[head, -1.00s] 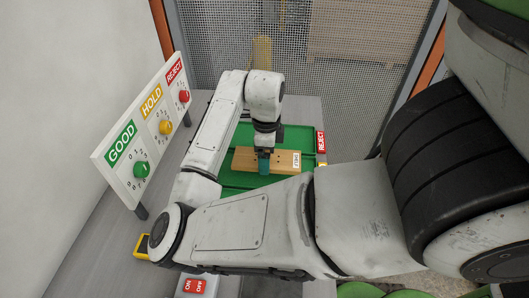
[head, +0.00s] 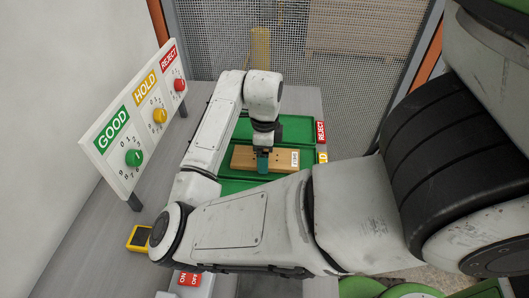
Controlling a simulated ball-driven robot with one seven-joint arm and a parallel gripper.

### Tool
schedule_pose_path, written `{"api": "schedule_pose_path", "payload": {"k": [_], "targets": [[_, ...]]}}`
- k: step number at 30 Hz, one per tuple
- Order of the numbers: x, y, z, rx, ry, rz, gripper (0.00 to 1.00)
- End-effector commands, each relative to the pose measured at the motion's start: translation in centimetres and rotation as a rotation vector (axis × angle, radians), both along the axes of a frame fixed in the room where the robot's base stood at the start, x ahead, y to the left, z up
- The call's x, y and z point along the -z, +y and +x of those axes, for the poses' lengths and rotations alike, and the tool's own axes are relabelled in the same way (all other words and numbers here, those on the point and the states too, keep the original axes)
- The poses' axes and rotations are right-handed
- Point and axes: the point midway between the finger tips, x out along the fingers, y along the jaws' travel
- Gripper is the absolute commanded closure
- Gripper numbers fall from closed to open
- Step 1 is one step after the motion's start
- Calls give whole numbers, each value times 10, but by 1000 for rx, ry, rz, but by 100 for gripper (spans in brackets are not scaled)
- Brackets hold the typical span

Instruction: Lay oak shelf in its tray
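The oak shelf (head: 243,157) is a light wooden board with a white label at its right end, in the middle of the head view. My gripper (head: 263,163), with teal fingers, points down at the middle of the board and appears shut on it; the fingers' far side is hidden. The board is over green trays (head: 297,124), near the boundary between the one labelled REJECT (head: 320,131) and the one labelled HOLD (head: 322,157). Its height above them is hard to tell. My arm hides the nearer part of the trays.
A white panel (head: 123,178) with GOOD, HOLD and REJECT dials stands at the left. A yellow device (head: 139,238) and a red ON/OFF switch (head: 188,279) are on the grey table (head: 95,240) in front. A mesh fence (head: 225,40) closes the back.

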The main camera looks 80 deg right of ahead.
Motion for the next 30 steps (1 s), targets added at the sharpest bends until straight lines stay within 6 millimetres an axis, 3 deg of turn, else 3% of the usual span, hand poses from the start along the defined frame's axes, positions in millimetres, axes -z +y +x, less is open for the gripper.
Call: {"api": "schedule_pose_path", "payload": {"k": [15,16,20,30], "targets": [[7,0,0,0,0,0,57],[6,0,0,0,0,0,13],[6,0,0,0,0,0,0],[0,0,0,0,0,-1,0]]}}
